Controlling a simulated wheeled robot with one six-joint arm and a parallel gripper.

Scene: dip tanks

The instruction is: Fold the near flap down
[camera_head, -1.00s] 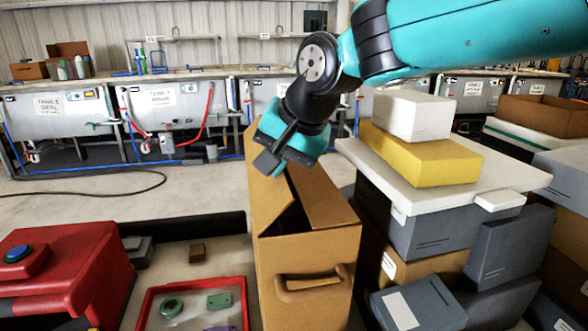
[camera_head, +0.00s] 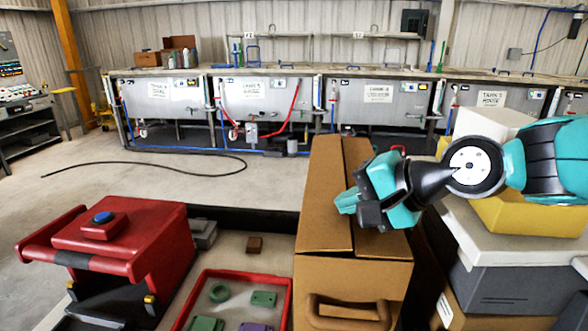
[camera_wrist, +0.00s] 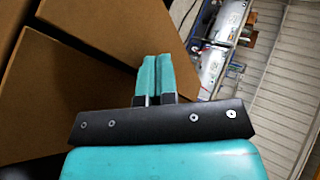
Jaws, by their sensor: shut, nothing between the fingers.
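The brown cardboard box (camera_head: 312,272) stands upright in the lower middle of the head view, with a handle (camera_head: 348,312) on its front face. Its two long top flaps, the left flap (camera_head: 322,205) and the right flap (camera_head: 358,152), look folded down and meet along a lengthwise seam. My teal gripper (camera_head: 346,202) is shut and empty, over the seam and the right flap. Whether it touches the cardboard I cannot tell. In the wrist view the closed fingers (camera_wrist: 154,75) show beside brown panels (camera_wrist: 110,40), with a dark area at upper left.
A red tray (camera_head: 287,300) with small parts and a red machine (camera_head: 150,245) stand left of the box. Grey and yellow boxes (camera_head: 520,215) are stacked close on the right. Tanks (camera_head: 260,98) line the back wall, with open floor (camera_head: 90,185) before them.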

